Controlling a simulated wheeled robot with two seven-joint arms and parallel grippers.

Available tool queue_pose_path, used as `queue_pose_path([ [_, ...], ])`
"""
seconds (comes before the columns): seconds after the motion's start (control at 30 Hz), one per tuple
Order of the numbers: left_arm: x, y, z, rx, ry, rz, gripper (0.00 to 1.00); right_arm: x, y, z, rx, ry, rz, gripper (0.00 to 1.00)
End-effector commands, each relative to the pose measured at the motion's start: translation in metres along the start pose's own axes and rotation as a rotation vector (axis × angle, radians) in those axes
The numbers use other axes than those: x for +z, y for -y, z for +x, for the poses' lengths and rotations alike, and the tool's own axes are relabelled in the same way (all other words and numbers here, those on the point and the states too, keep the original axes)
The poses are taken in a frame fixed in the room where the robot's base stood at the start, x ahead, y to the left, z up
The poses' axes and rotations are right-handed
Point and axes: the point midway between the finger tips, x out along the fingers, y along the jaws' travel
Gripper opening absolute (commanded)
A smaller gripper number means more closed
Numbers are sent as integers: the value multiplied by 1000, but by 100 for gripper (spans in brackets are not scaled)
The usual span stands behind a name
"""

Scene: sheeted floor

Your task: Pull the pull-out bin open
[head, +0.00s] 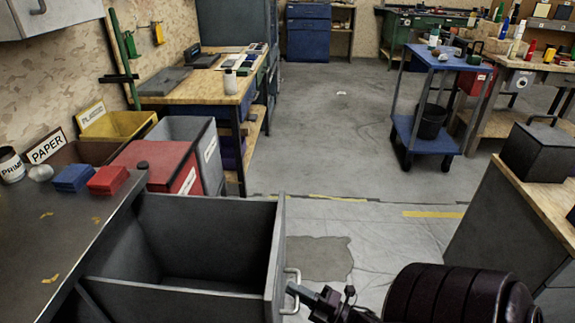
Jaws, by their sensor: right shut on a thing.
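The pull-out bin (276,245) is a dark grey open-topped box at the lower left of the head view. It stands drawn out to the right from the dark metal counter (60,235), and its hollow inside shows. A pale bar handle (297,276) is on its right-hand front face. My right gripper (299,290) is at the lower part of this handle and shut on it. My dark right arm reaches in from the lower right. My left gripper is not in view.
A red-lidded bin (155,162) and a grey bin (188,130) stand behind the pull-out bin. Red (108,180) and blue (73,178) blocks lie on the counter. A wooden-topped bench (500,215) is at the right. The floor between is clear, with a dark patch.

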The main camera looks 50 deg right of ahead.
Motion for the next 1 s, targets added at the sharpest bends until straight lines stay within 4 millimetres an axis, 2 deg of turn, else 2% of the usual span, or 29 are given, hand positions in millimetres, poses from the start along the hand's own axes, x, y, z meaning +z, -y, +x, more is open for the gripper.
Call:
queue_pose_path([
  [0.3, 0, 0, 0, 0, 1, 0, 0, 0, 0, -1, -1, 2, 0, 0],
  [0.33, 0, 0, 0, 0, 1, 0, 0, 0, 1, -1, -1, 2, 0, 16],
  [0.47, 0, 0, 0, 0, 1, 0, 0, 0, 0, 0, -1, 1, 0, 33],
  [0.77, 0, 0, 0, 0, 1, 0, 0, 0, 0, -2, -1, 1, 0, 34],
  [0.87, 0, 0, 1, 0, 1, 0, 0, 0, 1, -10, -3, 2, 1, 34],
  [1.0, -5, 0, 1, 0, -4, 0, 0, 0, 2, -34, -4, 3, -1, 34],
])
